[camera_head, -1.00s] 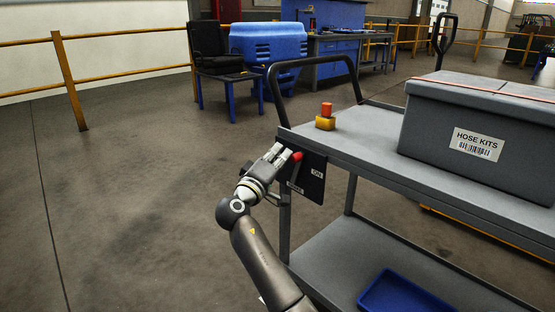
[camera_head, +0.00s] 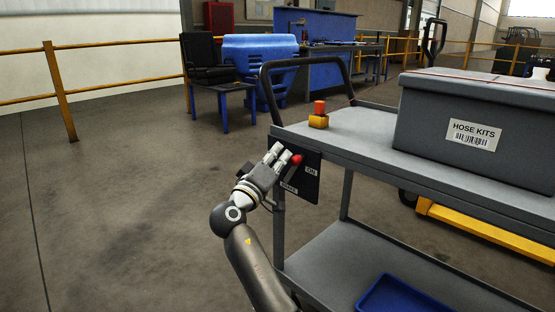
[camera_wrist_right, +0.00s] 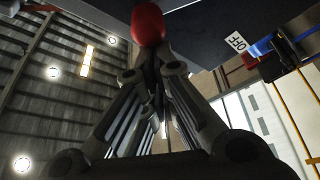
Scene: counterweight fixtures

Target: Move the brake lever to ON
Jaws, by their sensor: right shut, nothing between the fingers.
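The brake lever's red knob (camera_head: 296,160) stands at a dark panel (camera_head: 308,186) on the cart's near left corner. The panel has an ON label (camera_head: 311,171) to the knob's right and a BRAKE label (camera_head: 288,187) below. In the wrist view the red knob (camera_wrist_right: 148,22) is at the fingertips, and an OFF label (camera_wrist_right: 237,41) shows to its right. My right gripper (camera_head: 283,153) is shut and empty, its fingertips at the knob's left side; I cannot tell whether they touch it. The lever's shaft is mostly hidden. My left gripper is out of view.
The grey cart (camera_head: 365,130) carries a red-and-yellow button box (camera_head: 319,119) and a grey HOSE KITS case (camera_head: 430,120). Its black handle (camera_head: 262,90) rises at the left. A blue tray (camera_head: 395,295) is on the lower shelf. The floor left of the cart is clear.

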